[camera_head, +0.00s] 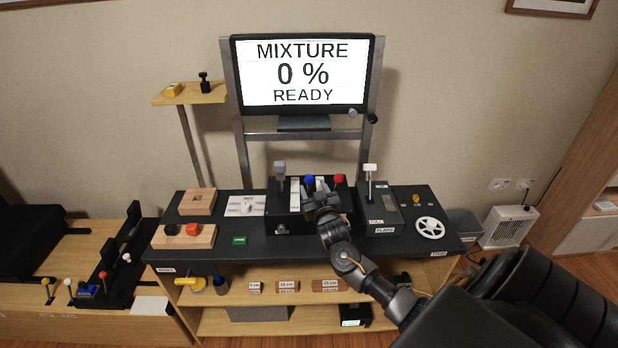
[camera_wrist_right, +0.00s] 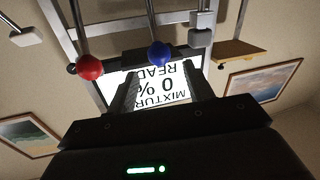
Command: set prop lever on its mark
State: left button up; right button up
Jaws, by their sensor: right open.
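The prop lever appears to be the blue-knobbed lever (camera_head: 309,180) in the black quadrant (camera_head: 283,228) at the middle of the desk. The red-knobbed lever (camera_head: 339,178) stands to its right and a grey-handled lever (camera_head: 280,167) to its left. My right gripper (camera_head: 318,199) is open, just in front of the blue knob. In the wrist view, the picture is upside down; the blue knob (camera_wrist_right: 160,53) shows beyond and between the open fingers (camera_wrist_right: 163,88), with no clear contact. The red knob (camera_wrist_right: 90,67) is off to the side. My arm hides part of the quadrant. The lever's mark is not readable.
A screen (camera_head: 304,74) behind the quadrant reads "MIXTURE 0 % READY". A flaps box (camera_head: 380,212) with a white-handled lever (camera_head: 370,168) stands close on the right, beside a white wheel (camera_head: 430,228). Wooden blocks (camera_head: 185,237) lie at the desk's left.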

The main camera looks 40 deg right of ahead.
aim_at(310, 181)
jog(key=x, duration=0.5)
jog(key=shift+w+d+p, duration=0.1)
jog(key=shift+w+p, duration=0.25)
jog(key=shift+p, duration=0.05)
grip_shut()
